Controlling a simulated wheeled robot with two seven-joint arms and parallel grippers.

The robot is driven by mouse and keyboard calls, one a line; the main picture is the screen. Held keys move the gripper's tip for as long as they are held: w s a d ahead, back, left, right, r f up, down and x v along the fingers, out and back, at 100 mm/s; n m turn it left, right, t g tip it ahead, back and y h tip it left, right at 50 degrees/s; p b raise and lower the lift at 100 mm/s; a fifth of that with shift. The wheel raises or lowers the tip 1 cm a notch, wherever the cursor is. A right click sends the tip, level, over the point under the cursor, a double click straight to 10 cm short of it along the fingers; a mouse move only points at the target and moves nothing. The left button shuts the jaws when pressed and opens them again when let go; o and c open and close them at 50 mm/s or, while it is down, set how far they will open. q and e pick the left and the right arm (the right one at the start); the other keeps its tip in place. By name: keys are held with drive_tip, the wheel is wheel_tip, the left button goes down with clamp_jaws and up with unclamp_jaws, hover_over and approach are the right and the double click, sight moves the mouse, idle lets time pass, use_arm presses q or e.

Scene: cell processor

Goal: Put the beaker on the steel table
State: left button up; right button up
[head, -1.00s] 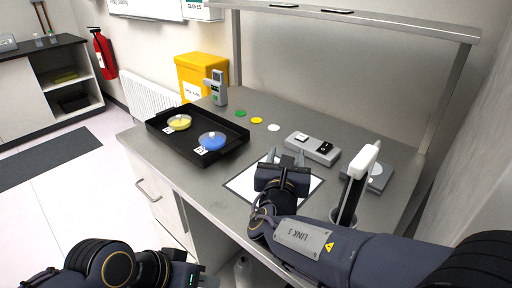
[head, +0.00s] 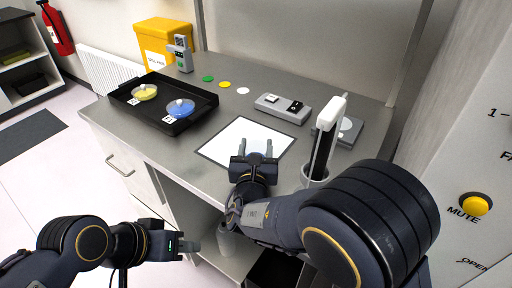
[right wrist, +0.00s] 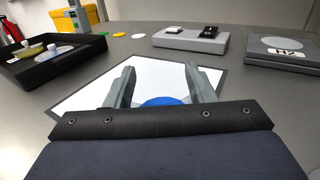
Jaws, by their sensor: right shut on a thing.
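My right gripper (head: 258,150) is over the white, dark-edged mat (head: 225,144) on the grey steel-topped bench (head: 300,85). Its fingers stand apart, on either side of something largely hidden. In the right wrist view, a blue rounded thing (right wrist: 163,101) shows low between the fingers (right wrist: 160,85), partly covered by the gripper body. This may be the beaker with blue contents, but its outline is not clear. I cannot tell whether it touches the mat. My left gripper (head: 192,246) is at the lower left, in front of the bench; its finger gap is unclear.
A black tray (head: 203,101) with a yellow and a blue dish is at the left. A grey device (head: 281,108), a scale (head: 347,131) and a white-topped tool (head: 329,116) in a holder are at the right. Coloured discs lie behind. A wall panel (head: 470,150) closes the right side.

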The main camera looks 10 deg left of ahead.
drive_tip(key=shift+f, duration=0.15)
drive_tip(key=o, duration=1.4)
drive_tip(key=shift+c, duration=0.2)
drive_tip(key=shift+r, duration=0.3)
drive_tip(key=s, duration=0.4)
drive_tip(key=s+d, duration=0.1)
drive_tip(key=s, duration=0.3)
drive_tip(key=s+b, duration=0.1)
drive_tip(key=s, duration=0.3)
drive_tip(key=shift+d+f, duration=0.15)
drive_tip(key=shift+d, duration=0.15)
